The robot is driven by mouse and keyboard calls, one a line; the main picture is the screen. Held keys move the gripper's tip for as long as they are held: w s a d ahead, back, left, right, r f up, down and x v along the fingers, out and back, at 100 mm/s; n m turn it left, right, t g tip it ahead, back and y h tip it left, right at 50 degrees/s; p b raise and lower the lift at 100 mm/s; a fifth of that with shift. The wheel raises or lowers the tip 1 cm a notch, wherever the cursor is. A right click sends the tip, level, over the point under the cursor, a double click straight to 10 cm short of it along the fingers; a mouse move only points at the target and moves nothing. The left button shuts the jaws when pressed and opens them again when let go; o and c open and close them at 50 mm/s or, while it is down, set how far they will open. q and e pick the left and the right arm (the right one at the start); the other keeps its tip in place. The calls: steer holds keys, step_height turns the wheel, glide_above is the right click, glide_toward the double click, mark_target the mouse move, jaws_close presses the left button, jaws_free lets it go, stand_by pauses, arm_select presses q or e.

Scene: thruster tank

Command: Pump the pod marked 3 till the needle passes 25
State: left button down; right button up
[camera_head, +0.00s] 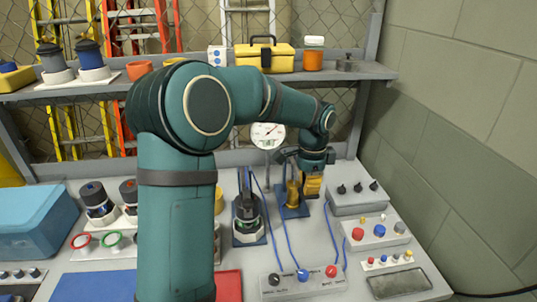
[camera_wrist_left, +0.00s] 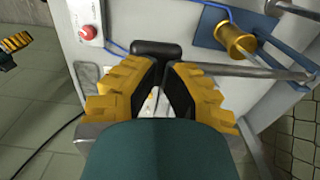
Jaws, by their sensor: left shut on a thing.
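My left gripper (camera_head: 313,186) is shut on a black T-shaped handle (camera_wrist_left: 150,50), seen between its yellow fingers (camera_wrist_left: 157,95) in the left wrist view. A metal rod runs from near the handle toward a brass pump cylinder (camera_wrist_left: 235,38) on a blue base. The pump also shows in the head view (camera_head: 293,195), just left of the gripper. A round white gauge (camera_head: 268,135) stands behind it; its reading is too small to tell. A dark-topped pod (camera_head: 248,222) sits in a stand left of the pump. I cannot read any pod's number. My right gripper (camera_wrist_left: 12,50) seems to show at the left wrist view's edge.
More pods (camera_head: 97,202) stand at the left, partly behind my arm. A button box (camera_head: 378,234) and a knob box (camera_head: 355,198) fill the bench's right side. A control box (camera_head: 303,283) with blue hoses is at the front. A loaded shelf (camera_head: 300,76) crosses the back.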

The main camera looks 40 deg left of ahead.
arm_select(q)
step_height(320, 180, down, 4)
steer(key=shift+r+b, duration=0.1)
steer(key=shift+b, duration=0.8)
steer(key=shift+f+b, duration=1.3)
steer(key=shift+f, duration=1.1)
step_height(320, 180, up, 14)
steer(key=p, duration=1.1)
steer(key=shift+f, duration=0.35)
